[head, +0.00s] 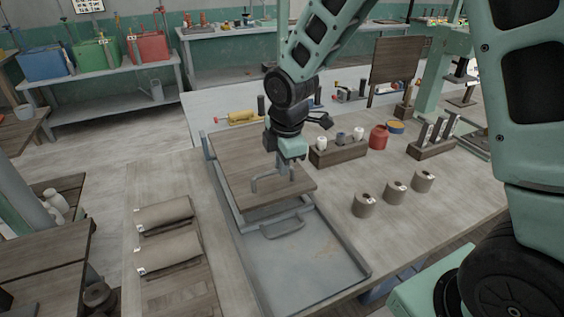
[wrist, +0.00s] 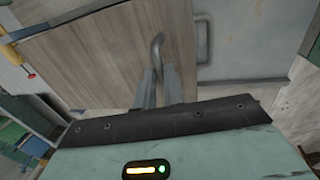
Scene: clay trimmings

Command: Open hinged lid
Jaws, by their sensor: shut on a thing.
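The hinged lid (head: 235,150) is a flat wooden board over the back part of a long grey metal tray (head: 300,270). A grey bar handle (head: 263,183) stands on the lid near its front edge. My gripper (head: 289,171) is above the front of the lid, with its fingers shut on the handle. In the wrist view the fingers (wrist: 160,75) meet at the handle (wrist: 157,45), in front of the wooden lid (wrist: 100,60). The hinge is not clear to see, and I cannot tell how far the lid is raised.
A second grey handle (head: 283,228) lies just in front of the lid. Rolled cloths (head: 163,213) lie to the left. Three clay cylinders (head: 395,193), a wooden holder (head: 338,150) and a red pot (head: 378,137) stand to the right. The tray's front is clear.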

